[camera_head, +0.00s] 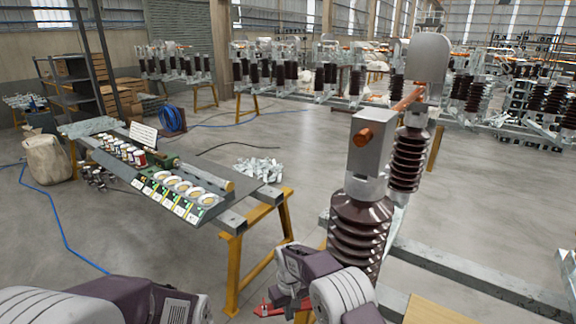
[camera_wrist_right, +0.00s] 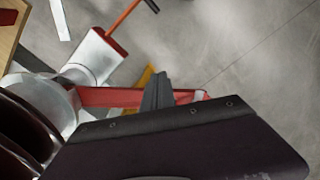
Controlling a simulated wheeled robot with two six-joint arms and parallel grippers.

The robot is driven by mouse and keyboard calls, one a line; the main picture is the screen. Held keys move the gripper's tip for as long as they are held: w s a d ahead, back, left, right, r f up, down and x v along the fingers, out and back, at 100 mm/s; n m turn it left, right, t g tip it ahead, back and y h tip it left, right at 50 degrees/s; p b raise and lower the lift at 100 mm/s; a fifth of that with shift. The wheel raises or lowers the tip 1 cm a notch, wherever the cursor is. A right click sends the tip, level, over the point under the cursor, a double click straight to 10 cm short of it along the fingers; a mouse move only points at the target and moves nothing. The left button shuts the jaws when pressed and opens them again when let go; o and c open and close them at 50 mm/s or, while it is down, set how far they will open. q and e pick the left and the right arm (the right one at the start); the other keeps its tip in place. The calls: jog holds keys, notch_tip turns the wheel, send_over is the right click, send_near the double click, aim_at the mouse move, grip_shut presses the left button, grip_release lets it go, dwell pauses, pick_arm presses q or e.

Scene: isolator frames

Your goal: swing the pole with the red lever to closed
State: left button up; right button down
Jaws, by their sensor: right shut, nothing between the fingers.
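The pole has a ribbed brown insulator (camera_head: 360,230) with a grey metal head (camera_head: 378,150), standing upright at centre right. A copper-coloured rod (camera_head: 408,98) runs behind this head toward a second insulator (camera_head: 408,160). The red lever (camera_wrist_right: 110,97) extends from a grey metal hub (camera_wrist_right: 45,97) in the right wrist view. A small red part (camera_head: 265,308) shows low in the head view. My right gripper (camera_wrist_right: 158,92) is shut and empty, its fingers overlapping the lever; contact cannot be told. My left arm shows at bottom left; its gripper is out of view.
A workbench (camera_head: 262,197) on yellow trestles stands to the left, carrying a tray of parts. Metal beams (camera_head: 470,275) extend at lower right. A blue cable (camera_head: 62,235) lies on the floor at left.

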notch_tip(320, 180, up, 5)
jog(key=p, duration=0.3)
jog(key=shift+r, duration=0.1)
jog(key=s+d+r+m, duration=0.2)
jog(key=s+d+r, duration=0.2)
jog(key=d, duration=0.3)
jog(key=s+d+r+m, duration=0.2)
jog(key=s+d+r, duration=0.2)
jog(key=d, duration=0.3)
jog(key=s+d+m, duration=0.1)
jog(key=s+d, duration=0.2)
jog(key=s, duration=0.4)
jog(key=s+d+m+t, duration=0.1)
jog(key=s+d, duration=0.3)
jog(key=s, duration=0.3)
jog(key=shift+r+b, duration=0.45)
